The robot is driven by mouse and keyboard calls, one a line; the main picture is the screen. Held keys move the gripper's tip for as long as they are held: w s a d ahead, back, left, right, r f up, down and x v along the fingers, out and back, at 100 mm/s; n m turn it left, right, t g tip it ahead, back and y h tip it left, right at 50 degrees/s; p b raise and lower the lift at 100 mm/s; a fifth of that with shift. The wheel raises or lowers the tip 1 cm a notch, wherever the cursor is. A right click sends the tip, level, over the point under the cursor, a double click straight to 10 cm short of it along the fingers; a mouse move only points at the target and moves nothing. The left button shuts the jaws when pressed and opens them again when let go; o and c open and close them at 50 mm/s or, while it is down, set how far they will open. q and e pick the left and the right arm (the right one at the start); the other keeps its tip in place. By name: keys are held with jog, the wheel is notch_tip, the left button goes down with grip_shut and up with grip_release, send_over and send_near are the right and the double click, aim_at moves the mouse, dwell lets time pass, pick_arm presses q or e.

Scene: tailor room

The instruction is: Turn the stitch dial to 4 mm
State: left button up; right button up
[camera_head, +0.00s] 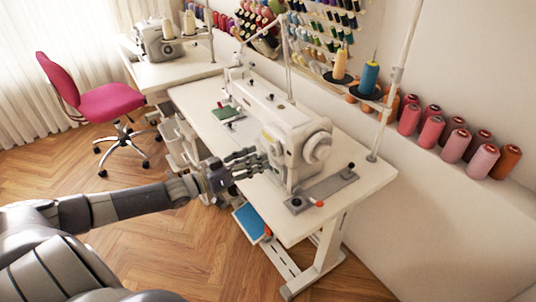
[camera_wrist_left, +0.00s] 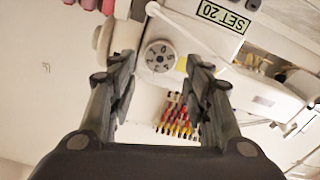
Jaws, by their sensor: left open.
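The white sewing machine (camera_head: 291,122) stands on the white sewing table (camera_head: 325,205) in the head view. In the left wrist view the stitch dial (camera_wrist_left: 159,56) is a small round grey dial with dark numbers on the machine's pale body. My left gripper (camera_head: 262,161) is in front of the machine's pillar. In the wrist view the open fingers of the left gripper (camera_wrist_left: 161,68) appear on either side of the dial, with space between. I cannot tell which number is set. I cannot make out the dial in the head view. My right gripper is not in view.
The handwheel (camera_head: 317,148) is at the machine's right end. A thread stand pole (camera_head: 391,95) rises behind it. Pink spools (camera_head: 455,146) line the wall; a pink chair (camera_head: 108,102) stands left.

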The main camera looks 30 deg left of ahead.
aim_at(273, 151)
pick_arm(q)
jog(key=shift+x, duration=2.55)
jog(key=c, duration=0.8)
